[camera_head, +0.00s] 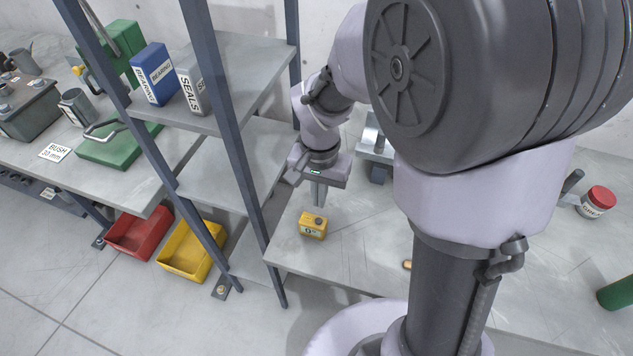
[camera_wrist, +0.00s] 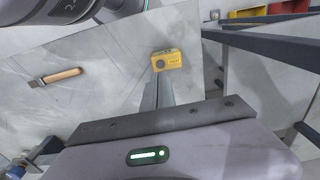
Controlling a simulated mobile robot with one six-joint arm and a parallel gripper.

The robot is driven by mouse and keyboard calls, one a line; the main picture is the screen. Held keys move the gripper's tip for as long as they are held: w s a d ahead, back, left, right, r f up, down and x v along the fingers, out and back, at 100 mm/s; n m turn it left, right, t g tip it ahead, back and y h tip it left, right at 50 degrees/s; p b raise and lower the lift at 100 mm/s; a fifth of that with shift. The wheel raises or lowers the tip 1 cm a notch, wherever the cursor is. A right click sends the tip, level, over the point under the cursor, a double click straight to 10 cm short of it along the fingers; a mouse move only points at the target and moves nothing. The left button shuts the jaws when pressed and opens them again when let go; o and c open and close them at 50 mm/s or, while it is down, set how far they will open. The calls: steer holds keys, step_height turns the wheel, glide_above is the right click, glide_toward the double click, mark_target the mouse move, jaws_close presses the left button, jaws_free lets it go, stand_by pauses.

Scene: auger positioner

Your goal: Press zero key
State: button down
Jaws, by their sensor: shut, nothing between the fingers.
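A small yellow box-shaped device (camera_head: 312,229) sits on the grey bench near its front left edge. It has a dark round part on top and a pale marking on its front. It also shows in the wrist view (camera_wrist: 172,61), just beyond my fingertips, with a dark round spot and small lettering. I cannot make out a zero key by its label. My gripper (camera_head: 318,204) points down, shut and empty, over or just behind the device. In the wrist view my shut fingers (camera_wrist: 163,80) end close to it; I cannot tell whether they touch it.
A grey shelf rack (camera_head: 215,185) stands left of the device. Blue BEARING (camera_head: 154,75) and grey SEALS (camera_head: 191,82) boxes stand on it. Red (camera_head: 140,235) and yellow (camera_head: 188,252) bins lie below. A wooden-handled tool (camera_wrist: 62,76) lies on the bench. A red-lidded jar (camera_head: 597,202) stands right.

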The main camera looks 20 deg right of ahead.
mark_target(319, 221)
step_height(319, 221, down, 7)
steer(key=b, duration=0.2)
steer(key=shift+f+b, duration=0.1)
steer(key=shift+b, duration=0.25)
steer(key=shift+f, duration=0.1)
